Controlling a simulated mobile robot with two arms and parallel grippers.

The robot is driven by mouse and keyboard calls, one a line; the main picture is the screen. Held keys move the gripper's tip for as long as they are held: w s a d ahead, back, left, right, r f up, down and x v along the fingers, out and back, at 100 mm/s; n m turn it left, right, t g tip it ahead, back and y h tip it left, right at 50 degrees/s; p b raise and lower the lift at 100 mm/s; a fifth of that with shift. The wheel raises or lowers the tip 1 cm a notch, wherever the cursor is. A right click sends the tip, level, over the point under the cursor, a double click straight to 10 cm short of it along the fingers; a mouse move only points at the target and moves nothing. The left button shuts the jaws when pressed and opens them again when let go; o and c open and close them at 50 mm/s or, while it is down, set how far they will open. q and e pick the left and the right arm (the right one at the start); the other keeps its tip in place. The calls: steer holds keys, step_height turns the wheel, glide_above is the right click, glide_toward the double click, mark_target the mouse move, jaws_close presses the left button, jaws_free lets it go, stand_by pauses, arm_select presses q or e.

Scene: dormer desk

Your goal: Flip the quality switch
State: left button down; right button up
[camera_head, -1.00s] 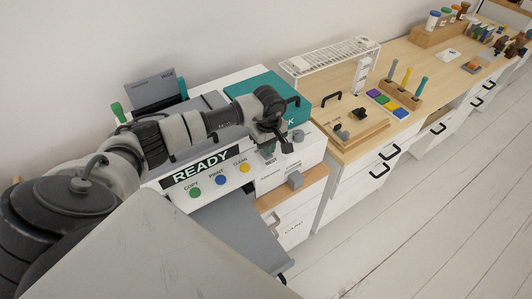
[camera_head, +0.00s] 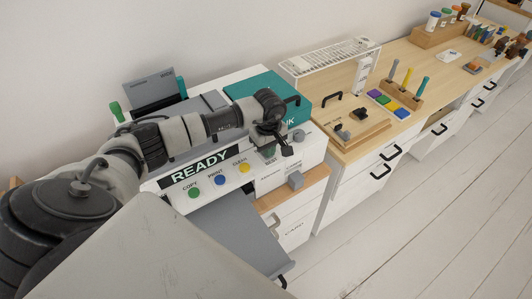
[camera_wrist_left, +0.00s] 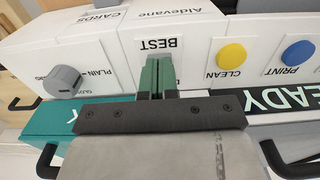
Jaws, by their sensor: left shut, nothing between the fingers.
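The white machine's front panel (camera_head: 226,179) carries a READY display and green, blue and yellow buttons. A BEST label (camera_wrist_left: 162,43) shows on the panel next to the yellow CLEAN button (camera_wrist_left: 231,54) in the wrist view. My left gripper (camera_head: 269,150) is over the panel's right part, by that label. In the wrist view, its green-padded fingers (camera_wrist_left: 156,73) are together, with nothing seen between them, and their tips end just below the BEST lettering. I cannot make out the quality switch itself; the fingers hide that spot. Contact cannot be told. My right gripper is not in view.
A grey knob (camera_wrist_left: 63,82) marked PLAIN sits on the other side of the gripper. A grey tray (camera_head: 232,232) juts out below the buttons. A teal cover (camera_head: 285,95) tops the machine. A wooden board with a handle (camera_head: 350,126) lies to the right.

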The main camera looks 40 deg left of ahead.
arm_select(q)
steer(key=shift+s+f+b, duration=0.1)
steer(key=shift+f+b, duration=0.3)
steer(key=shift+f, duration=0.05)
steer(key=shift+r, duration=0.15)
steer(key=shift+r+p, duration=1.95)
steer(key=shift+r, duration=1.45)
steer(key=shift+f, duration=0.1)
